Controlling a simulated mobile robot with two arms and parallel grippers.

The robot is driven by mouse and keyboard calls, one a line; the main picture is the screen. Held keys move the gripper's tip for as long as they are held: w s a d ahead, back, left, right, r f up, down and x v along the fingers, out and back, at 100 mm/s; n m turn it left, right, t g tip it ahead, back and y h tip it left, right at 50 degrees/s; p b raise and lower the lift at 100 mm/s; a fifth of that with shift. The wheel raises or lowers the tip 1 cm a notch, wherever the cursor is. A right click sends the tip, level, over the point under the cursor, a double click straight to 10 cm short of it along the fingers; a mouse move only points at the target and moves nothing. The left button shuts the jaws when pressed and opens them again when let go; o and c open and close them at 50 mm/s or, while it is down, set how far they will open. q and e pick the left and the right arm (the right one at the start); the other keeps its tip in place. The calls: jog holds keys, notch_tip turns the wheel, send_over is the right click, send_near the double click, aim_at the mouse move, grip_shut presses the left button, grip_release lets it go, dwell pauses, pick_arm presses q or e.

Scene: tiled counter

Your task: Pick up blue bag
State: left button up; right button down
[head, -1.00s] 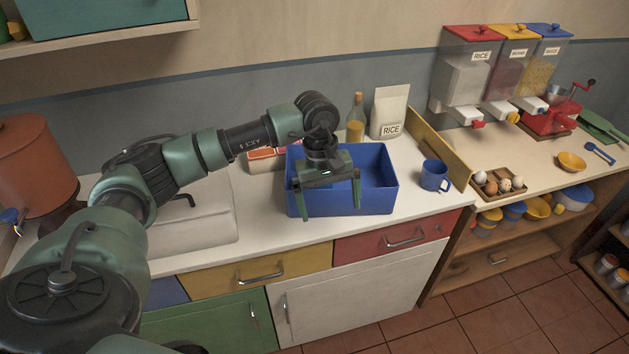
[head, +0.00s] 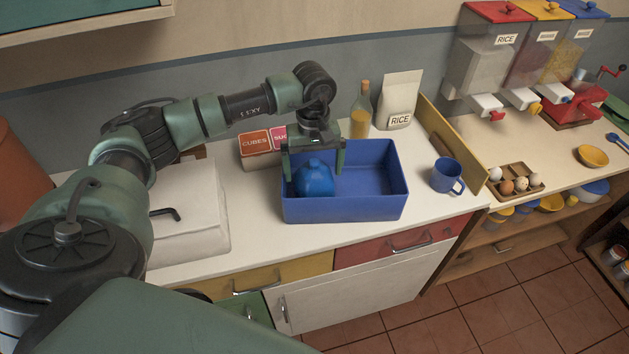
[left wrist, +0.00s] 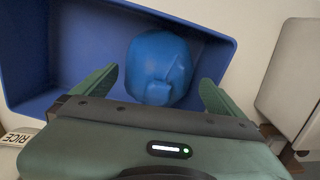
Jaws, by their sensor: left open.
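The blue bag (head: 315,179) is a rounded bundle with a knotted top. It lies in the left part of the blue bin (head: 365,207) on the counter. My left gripper (head: 313,165) is open above the bin, its fingers apart on either side of the bag's top in the head view. In the left wrist view the bag (left wrist: 158,66) shows between and beyond the two open green fingers (left wrist: 155,90), with gaps at both sides. I cannot tell whether a finger touches it. My right gripper is not in view.
A blue mug (head: 446,176) stands right of the bin. A bottle (head: 361,112), a rice bag (head: 399,100) and boxes (head: 257,143) stand behind it. The bin walls surround the bag. The counter in front is narrow and clear.

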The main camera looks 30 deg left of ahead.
pick_arm(q)
notch_tip(320, 180, down, 4)
jog(key=shift+d+r+p, duration=0.1)
jog(key=shift+r+p, duration=0.05)
jog(key=shift+p, duration=0.9)
jog(key=shift+w+f, duration=0.1)
jog(key=shift+f, duration=0.35)
jog(key=c, duration=1.6)
jog(key=shift+c, duration=0.7)
